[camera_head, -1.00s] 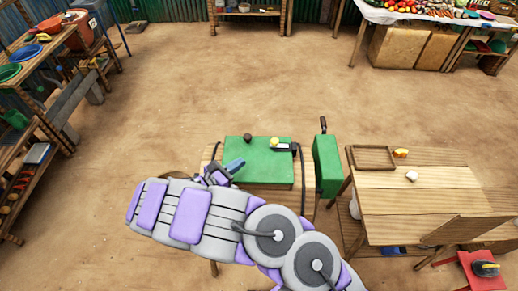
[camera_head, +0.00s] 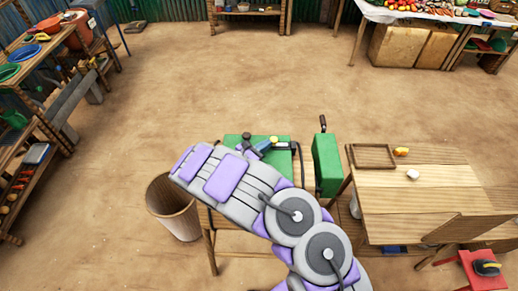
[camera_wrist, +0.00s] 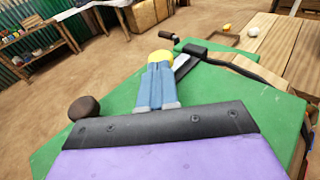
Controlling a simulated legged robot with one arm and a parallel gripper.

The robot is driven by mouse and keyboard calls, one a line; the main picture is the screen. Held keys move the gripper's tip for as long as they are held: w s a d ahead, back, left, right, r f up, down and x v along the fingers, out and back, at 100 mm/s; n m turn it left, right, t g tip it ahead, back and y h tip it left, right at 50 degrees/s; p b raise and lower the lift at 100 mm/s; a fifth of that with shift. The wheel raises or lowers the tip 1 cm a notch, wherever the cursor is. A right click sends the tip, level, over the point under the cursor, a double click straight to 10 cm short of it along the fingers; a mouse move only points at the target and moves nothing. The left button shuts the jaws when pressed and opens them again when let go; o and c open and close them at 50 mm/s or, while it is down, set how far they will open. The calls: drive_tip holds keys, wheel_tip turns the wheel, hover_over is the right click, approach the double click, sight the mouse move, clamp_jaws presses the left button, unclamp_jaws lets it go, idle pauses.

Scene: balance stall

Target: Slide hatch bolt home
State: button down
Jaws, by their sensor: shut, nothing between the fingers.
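The green hatch box (camera_head: 232,140) stands on a small wooden table, and its green top also fills much of the wrist view (camera_wrist: 225,85). A yellow knob (camera_wrist: 160,57) shows just past my fingertips, beside a dark and silver fitting (camera_wrist: 188,60) that looks like the bolt. The knob also shows in the head view (camera_head: 274,139). My gripper (camera_head: 264,146) is over the green top, its blue fingers (camera_wrist: 156,83) shut together and empty, pointing at the yellow knob. The fingertips overlap the knob's near side; I cannot tell if they touch.
A dark round knob (camera_wrist: 83,107) sits on the green top, left of my fingers. A green upright box with a handle (camera_head: 326,163) stands to the right, beside a wooden table (camera_head: 410,205). A woven basket (camera_head: 174,208) stands on the floor at left. The floor beyond is clear.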

idle(0.3)
drive_tip(key=shift+s+d+b, duration=0.1)
drive_tip(key=shift+d+b, duration=0.55)
drive_tip(key=shift+d, duration=1.25)
